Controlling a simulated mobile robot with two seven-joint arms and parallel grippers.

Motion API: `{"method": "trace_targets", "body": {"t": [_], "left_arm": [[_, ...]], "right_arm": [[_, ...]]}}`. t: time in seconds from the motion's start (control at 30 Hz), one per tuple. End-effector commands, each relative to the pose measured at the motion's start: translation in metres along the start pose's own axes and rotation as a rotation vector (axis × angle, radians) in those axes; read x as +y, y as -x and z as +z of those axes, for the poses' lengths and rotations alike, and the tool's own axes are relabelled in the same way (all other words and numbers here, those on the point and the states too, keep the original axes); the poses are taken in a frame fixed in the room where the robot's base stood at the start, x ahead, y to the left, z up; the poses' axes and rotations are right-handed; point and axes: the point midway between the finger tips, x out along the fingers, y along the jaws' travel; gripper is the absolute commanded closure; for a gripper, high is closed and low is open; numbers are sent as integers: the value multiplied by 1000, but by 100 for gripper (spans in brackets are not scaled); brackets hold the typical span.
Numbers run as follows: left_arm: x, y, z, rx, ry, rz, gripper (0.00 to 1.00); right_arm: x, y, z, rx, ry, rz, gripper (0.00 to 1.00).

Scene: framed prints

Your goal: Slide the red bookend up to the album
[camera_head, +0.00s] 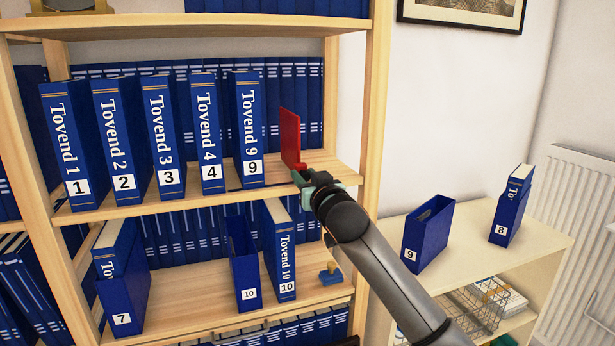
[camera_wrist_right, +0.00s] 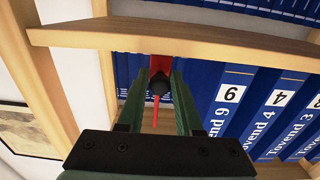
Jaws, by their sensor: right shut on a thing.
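The red bookend (camera_head: 290,138) stands upright on the upper of the two main shelves, to the right of the row of albums. The nearest album is the blue Tovend 9 (camera_head: 248,125), at the right end of the row. A gap shows between it and the bookend. My right gripper (camera_head: 307,180) is at the bookend's lower front, shut on it. In the right wrist view, upside down, the gripper fingers (camera_wrist_right: 158,98) flank the bookend (camera_wrist_right: 156,112), and Tovend 9 (camera_wrist_right: 222,100) stands to its right. My left gripper is not in view.
Albums Tovend 1 to 4 (camera_head: 160,128) stand left of Tovend 9, with a row of blue volumes behind. The bookcase's right upright (camera_head: 374,100) is close to my arm. A low cabinet (camera_head: 475,250) holds an empty case 9 (camera_head: 428,235) and album 8 (camera_head: 511,205).

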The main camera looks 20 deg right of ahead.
Motion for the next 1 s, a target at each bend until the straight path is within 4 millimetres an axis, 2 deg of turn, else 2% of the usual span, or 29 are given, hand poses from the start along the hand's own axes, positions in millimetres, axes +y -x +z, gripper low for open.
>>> {"method": "trace_targets", "body": {"t": [0.03, 0.2, 0.5, 0.53, 0.6, 0.73, 1.0], "left_arm": [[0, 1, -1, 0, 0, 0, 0], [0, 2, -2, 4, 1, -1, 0], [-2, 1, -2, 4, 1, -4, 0], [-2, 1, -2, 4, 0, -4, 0], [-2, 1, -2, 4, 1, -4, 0], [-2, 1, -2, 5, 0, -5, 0], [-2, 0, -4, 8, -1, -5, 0]], "right_arm": [[-15, 0, 1, -2, -5, -15, 100], [-33, 1, 1, -2, -5, -16, 100], [-31, 0, 1, -2, -1, -6, 100], [-31, 0, 1, -2, -1, -6, 64], [-31, 0, 1, -2, -1, -6, 56], [-31, 1, 1, -2, -2, -7, 41], [-32, 1, 0, 0, -2, -9, 41]]}}
